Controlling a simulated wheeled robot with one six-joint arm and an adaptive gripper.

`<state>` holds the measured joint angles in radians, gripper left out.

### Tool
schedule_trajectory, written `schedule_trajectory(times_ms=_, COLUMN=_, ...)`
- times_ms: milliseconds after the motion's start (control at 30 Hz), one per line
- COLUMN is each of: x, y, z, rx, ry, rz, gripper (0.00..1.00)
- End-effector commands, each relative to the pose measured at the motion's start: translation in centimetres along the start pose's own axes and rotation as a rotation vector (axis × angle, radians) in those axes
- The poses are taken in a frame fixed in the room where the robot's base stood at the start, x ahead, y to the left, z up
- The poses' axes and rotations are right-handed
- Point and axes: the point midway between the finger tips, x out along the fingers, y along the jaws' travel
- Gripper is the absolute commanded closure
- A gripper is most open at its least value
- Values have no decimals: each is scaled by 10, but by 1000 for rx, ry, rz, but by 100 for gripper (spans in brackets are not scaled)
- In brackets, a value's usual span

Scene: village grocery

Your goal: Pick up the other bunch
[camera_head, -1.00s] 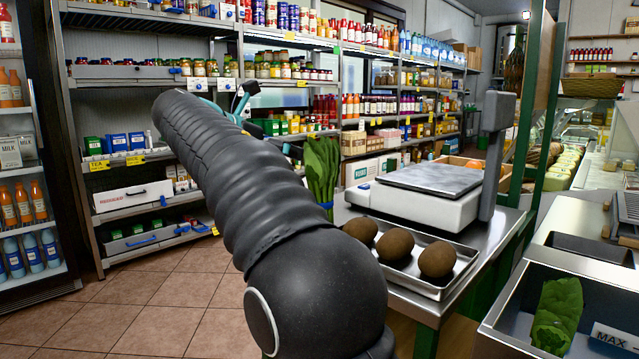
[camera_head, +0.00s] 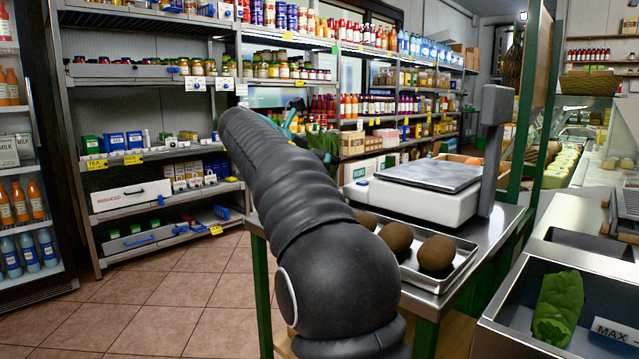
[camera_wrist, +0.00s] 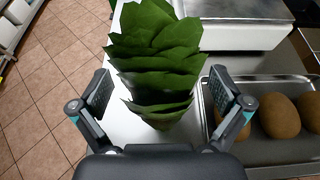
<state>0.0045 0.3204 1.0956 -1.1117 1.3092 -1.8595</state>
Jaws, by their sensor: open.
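A bunch of dark green leaves (camera_wrist: 158,60) stands on the metal counter in the wrist view. My gripper (camera_wrist: 161,95) is open, with one finger on each side of the bunch's near end. In the head view only the top of this bunch (camera_head: 323,142) shows, and my arm hides the rest and most of the gripper. Another green bunch (camera_head: 558,308) lies in a metal bin (camera_head: 496,325) at the lower right, beside a "MAX" label.
A tray (camera_head: 462,262) of brown round items stands right of the leaves, close to my gripper's right finger in the wrist view. A weighing scale (camera_head: 425,200) stands behind the tray. Stocked shelves (camera_head: 290,85) line the back. The tiled floor at left is clear.

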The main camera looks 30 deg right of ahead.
Motion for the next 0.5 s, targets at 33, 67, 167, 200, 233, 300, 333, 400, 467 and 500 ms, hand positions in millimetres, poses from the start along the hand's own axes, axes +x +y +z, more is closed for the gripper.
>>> schedule_trajectory(times_ms=33, x=6, y=-1, z=0, rx=0, ry=0, rz=-2, gripper=0)
schedule_trajectory(times_ms=67, x=8, y=0, z=0, rx=0, ry=0, rz=-1, gripper=0)
schedule_trajectory(times_ms=167, x=9, y=0, z=0, rx=0, ry=0, rz=1, gripper=0)
schedule_trajectory(times_ms=200, x=9, y=0, z=0, rx=0, ry=0, rz=1, gripper=0)
schedule_trajectory(times_ms=233, x=9, y=0, z=0, rx=0, ry=0, rz=1, gripper=0)
schedule_trajectory(times_ms=300, x=9, y=0, z=0, rx=0, ry=0, rz=1, gripper=3)
schedule_trajectory(times_ms=333, x=9, y=0, z=0, rx=1, ry=0, rz=1, gripper=10)
schedule_trajectory(times_ms=400, x=9, y=0, z=0, rx=1, ry=0, rz=0, gripper=28)
schedule_trajectory(times_ms=467, x=9, y=0, z=0, rx=1, ry=0, rz=0, gripper=43)
schedule_trajectory(times_ms=500, x=9, y=0, z=0, rx=1, ry=0, rz=0, gripper=52)
